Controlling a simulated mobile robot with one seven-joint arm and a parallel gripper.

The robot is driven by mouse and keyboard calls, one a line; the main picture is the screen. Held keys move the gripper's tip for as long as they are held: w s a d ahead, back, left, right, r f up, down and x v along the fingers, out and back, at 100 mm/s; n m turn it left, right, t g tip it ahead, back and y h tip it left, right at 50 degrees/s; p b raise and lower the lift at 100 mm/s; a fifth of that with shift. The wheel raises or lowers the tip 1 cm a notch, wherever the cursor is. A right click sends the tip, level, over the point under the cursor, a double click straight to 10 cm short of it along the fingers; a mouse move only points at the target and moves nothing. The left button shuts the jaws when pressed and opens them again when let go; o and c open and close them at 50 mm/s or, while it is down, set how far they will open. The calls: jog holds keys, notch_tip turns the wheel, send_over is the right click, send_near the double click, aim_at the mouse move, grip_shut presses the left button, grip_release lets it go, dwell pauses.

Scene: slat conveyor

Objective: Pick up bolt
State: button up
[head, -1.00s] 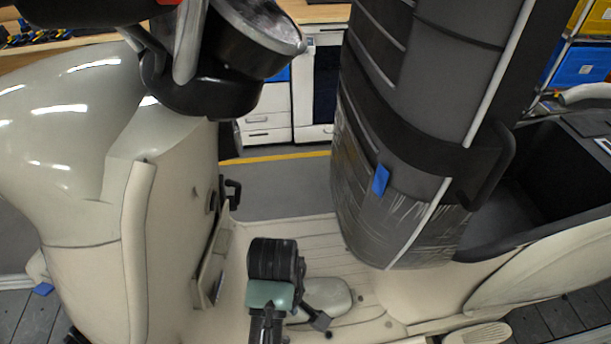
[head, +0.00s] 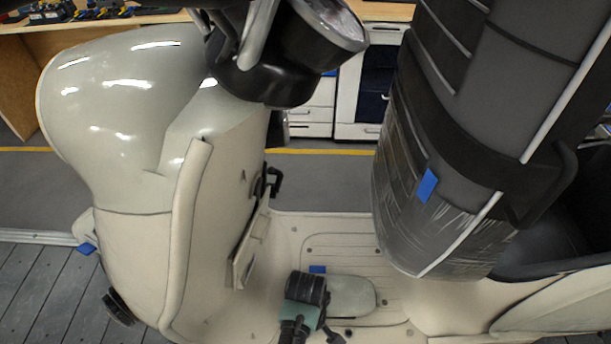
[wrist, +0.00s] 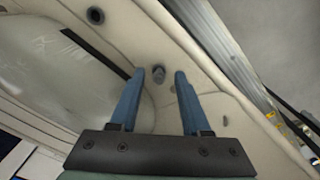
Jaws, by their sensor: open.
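The bolt (wrist: 158,75) is a small dark grey head on the beige panel in the wrist view. My gripper (wrist: 160,71) is open, its two blue fingers apart. In that picture the bolt lies between the two fingertips, nearer the left one. I cannot tell how much height is left between the tips and the panel. In the head view my dark wrist (head: 306,290) is over the scooter's floorboard. The bolt cannot be made out there, and the fingertips are not clear.
A metal rail (wrist: 215,40) runs along the right.

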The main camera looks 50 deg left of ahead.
jog(key=shift+f, duration=0.25)
grip_shut()
